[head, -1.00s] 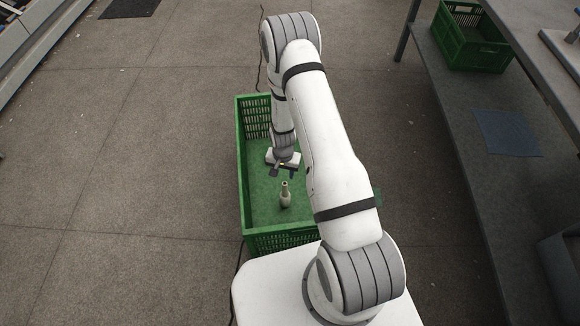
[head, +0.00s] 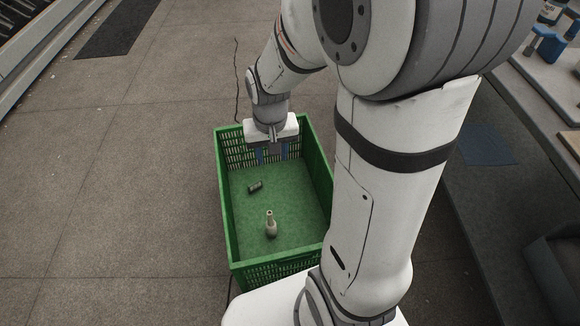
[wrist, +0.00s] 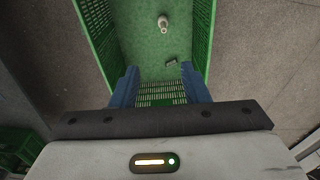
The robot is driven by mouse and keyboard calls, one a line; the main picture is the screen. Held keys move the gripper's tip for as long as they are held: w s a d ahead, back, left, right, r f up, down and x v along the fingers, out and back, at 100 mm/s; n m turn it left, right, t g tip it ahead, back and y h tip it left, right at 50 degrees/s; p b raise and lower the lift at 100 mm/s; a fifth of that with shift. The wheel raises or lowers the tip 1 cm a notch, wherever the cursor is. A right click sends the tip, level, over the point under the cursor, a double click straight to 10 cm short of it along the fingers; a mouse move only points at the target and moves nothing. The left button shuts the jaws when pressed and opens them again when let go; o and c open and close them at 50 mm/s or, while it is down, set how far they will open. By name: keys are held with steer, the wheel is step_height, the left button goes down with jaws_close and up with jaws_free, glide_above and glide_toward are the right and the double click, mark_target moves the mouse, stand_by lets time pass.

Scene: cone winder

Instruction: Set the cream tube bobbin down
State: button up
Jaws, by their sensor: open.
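The cream tube bobbin (head: 270,227) stands upright on the floor of the green crate (head: 227,215), toward its near end, with a narrow neck on top. In the wrist view the bobbin (wrist: 163,22) is near the top edge, beyond the fingertips and apart from them. My gripper (head: 272,156) is at the crate's far end, clear of the bobbin. In the wrist view my gripper (wrist: 160,85) has its two blue fingers spread wide with nothing held between them.
A grey bench (head: 500,215) runs along the right, with a blue mat (head: 487,145) there. A thin cable (head: 237,80) lies on the floor behind the crate. Floor on the left is open.

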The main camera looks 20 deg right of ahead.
steer(key=s+r+n, duration=0.1)
steer(key=s+r, duration=0.6)
steer(key=s, duration=0.4)
steer(key=shift+n, duration=0.4)
steer(key=shift+s+d, duration=0.1)
step_height(320, 180, up, 25)
steer(key=t+p, duration=0.1)
steer(key=p, duration=2.1)
steer(key=shift+t, duration=0.4)
steer(key=shift+d, duration=0.1)
